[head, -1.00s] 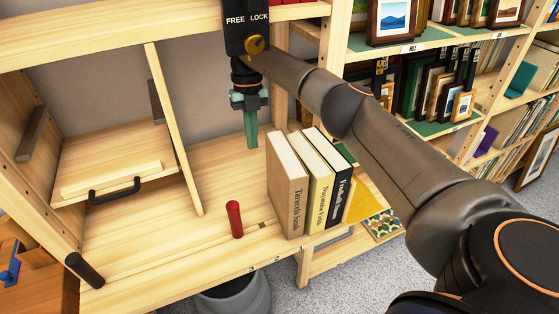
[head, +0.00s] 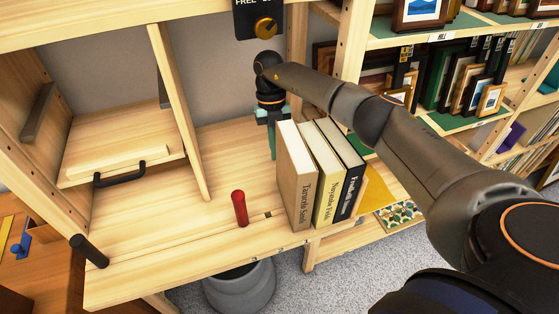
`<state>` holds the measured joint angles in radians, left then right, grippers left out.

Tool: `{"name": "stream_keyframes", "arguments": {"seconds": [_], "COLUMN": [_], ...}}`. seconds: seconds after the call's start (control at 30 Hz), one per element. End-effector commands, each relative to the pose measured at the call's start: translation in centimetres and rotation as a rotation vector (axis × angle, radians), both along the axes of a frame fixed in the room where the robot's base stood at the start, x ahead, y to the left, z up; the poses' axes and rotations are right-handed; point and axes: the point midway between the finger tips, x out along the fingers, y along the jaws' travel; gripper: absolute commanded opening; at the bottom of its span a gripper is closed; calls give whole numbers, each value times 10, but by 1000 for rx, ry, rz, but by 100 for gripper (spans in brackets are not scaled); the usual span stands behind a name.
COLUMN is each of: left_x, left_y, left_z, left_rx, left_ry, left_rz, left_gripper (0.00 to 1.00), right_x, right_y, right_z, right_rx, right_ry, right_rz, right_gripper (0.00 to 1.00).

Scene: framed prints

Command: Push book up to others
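A tan book (head: 300,200) stands upright on the wooden shelf at the left end of a short row. To its right stand a cream book (head: 327,195) and a black book (head: 351,185), spines facing front. A narrow gap shows between the tan and cream books at the top. My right gripper (head: 273,150) has its green fingers together, pointing down, at the left rear of the tan book. The book's top partly covers it, and I cannot tell whether they touch. My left gripper is not in view.
A red cylinder (head: 239,208) stands on the shelf left of the books. A slanted wooden divider (head: 180,110) and a drawer front with a black handle (head: 119,174) are further left.

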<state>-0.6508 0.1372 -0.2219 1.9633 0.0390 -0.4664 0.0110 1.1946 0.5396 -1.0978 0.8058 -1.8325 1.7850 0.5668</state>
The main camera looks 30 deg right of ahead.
Motion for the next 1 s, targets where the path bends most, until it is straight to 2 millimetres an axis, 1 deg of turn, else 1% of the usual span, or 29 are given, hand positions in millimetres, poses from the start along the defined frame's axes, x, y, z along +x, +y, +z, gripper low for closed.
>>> {"name": "stream_keyframes", "arguments": {"seconds": [0.03,0.1,0.3,0.5,0.77,1.0], "left_x": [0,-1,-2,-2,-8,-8], "left_y": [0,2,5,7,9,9], "left_z": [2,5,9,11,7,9], "left_rx": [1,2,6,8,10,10], "left_ry": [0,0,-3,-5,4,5], "left_rz": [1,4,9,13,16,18], "left_gripper": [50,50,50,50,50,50], "right_x": [-5,-10,-26,-36,-39,-40], "right_y": [1,3,9,13,14,15], "right_z": [-8,-4,-4,-5,-5,-4], "right_rx": [0,1,0,1,0,0], "right_ry": [3,0,0,0,0,0], "right_rz": [1,3,2,2,0,0], "right_gripper": [0,0,0,0,0,0]}}
